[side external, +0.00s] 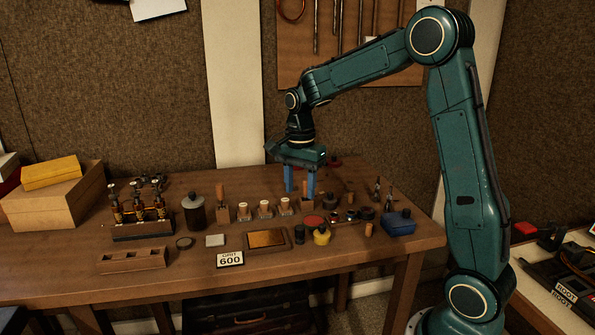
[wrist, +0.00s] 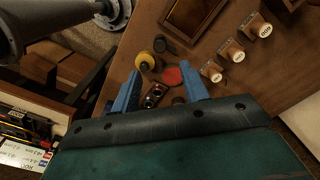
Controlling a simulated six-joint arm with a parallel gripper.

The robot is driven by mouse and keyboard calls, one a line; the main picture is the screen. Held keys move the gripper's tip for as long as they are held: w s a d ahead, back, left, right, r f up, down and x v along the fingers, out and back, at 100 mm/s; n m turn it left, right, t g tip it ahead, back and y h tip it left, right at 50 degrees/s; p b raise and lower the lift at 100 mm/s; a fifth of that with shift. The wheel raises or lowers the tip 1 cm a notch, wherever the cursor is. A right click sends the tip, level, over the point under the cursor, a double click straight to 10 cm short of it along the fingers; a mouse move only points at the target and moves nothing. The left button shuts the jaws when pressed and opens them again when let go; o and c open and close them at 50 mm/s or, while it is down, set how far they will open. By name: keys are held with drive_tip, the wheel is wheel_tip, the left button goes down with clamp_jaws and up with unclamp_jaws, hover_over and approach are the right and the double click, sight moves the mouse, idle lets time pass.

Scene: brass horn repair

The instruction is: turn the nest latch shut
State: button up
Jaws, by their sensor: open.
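My gripper (side external: 300,190) is open and empty, pointing down above the back right part of the bench. In the wrist view its two blue fingers (wrist: 159,74) stand wide apart. Between and below them lie a small dark block with round holes (wrist: 154,96) and a red disc (wrist: 172,76); the disc also shows in the side view (side external: 313,221). I cannot make out for sure which part is the nest latch. A dark holder with brass valves (side external: 140,215) stands upright at the left of the bench, well away from my gripper.
A yellow jar (side external: 322,237), a blue box (side external: 398,223) and a brass plate in a wooden frame (side external: 267,239) are nearby. Bare wood (side external: 320,259) lies along the front edge.

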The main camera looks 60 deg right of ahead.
sight(300, 227)
wheel_tip(300, 227, down, 11)
drive_tip(key=shift+r, duration=0.15)
idle(0.4)
clamp_jaws()
